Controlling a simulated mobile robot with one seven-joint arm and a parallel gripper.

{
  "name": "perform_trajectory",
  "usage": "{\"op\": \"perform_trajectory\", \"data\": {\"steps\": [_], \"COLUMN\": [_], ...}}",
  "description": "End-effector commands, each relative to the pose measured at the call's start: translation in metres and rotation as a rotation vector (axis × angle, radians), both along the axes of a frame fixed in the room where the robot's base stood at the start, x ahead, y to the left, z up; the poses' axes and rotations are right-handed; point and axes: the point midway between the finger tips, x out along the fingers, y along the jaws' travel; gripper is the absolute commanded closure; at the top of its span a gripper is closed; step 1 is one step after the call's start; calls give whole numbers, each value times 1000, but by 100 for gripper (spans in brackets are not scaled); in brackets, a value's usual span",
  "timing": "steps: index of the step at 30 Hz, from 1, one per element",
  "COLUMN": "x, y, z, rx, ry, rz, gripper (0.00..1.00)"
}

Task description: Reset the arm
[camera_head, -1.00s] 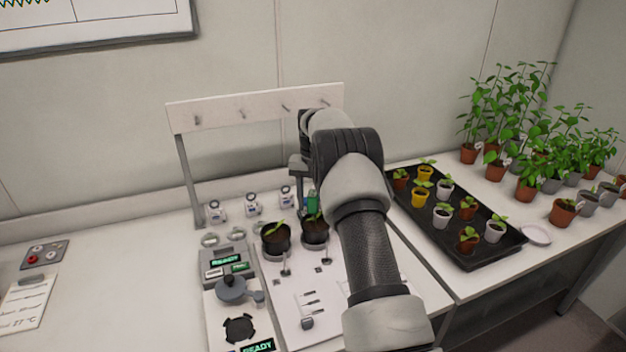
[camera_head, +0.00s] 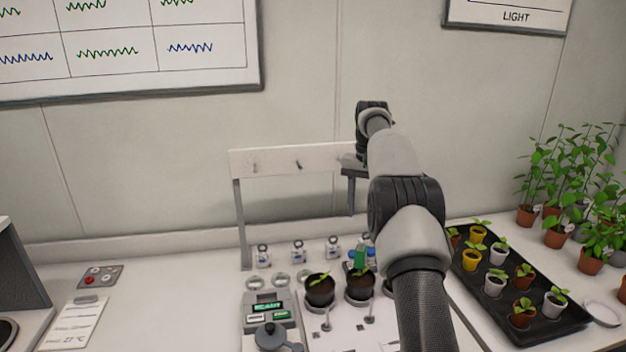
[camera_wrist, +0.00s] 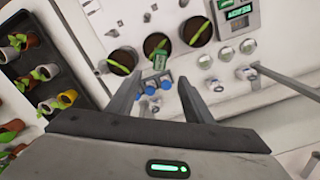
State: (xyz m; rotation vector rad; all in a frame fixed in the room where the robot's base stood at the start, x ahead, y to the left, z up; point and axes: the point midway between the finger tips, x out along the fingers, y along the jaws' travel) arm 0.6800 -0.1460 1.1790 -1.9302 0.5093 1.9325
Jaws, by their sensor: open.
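My arm is raised over the bench, in front of the hook rail. My gripper (camera_head: 351,190) hangs high over the bench, pointing down. In the wrist view its two fingers (camera_wrist: 162,82) are spread apart with nothing held between them. The wrist view shows a third pot (camera_wrist: 123,61), which my arm hides in the head view.
A white hook rail (camera_head: 275,162) stands behind the bench, close to my gripper. A black tray (camera_head: 540,325) of small potted seedlings is at right, with taller plants (camera_head: 590,262) beyond. A device with green displays (camera_head: 268,311) sits at front. The bench left of it is mostly clear.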

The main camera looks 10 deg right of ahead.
Motion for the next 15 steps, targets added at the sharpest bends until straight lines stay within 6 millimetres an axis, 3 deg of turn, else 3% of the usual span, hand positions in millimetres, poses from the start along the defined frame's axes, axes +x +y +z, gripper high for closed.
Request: {"op": "perform_trajectory", "data": {"steps": [4, 8, 15], "x": [-7, -30, -111], "y": [10, 29, 71], "z": [30, 79, 151], "rx": [-6, -15, -39], "ry": [-30, -81, -189], "rz": [25, 76, 190], "gripper": [53, 53, 53]}}
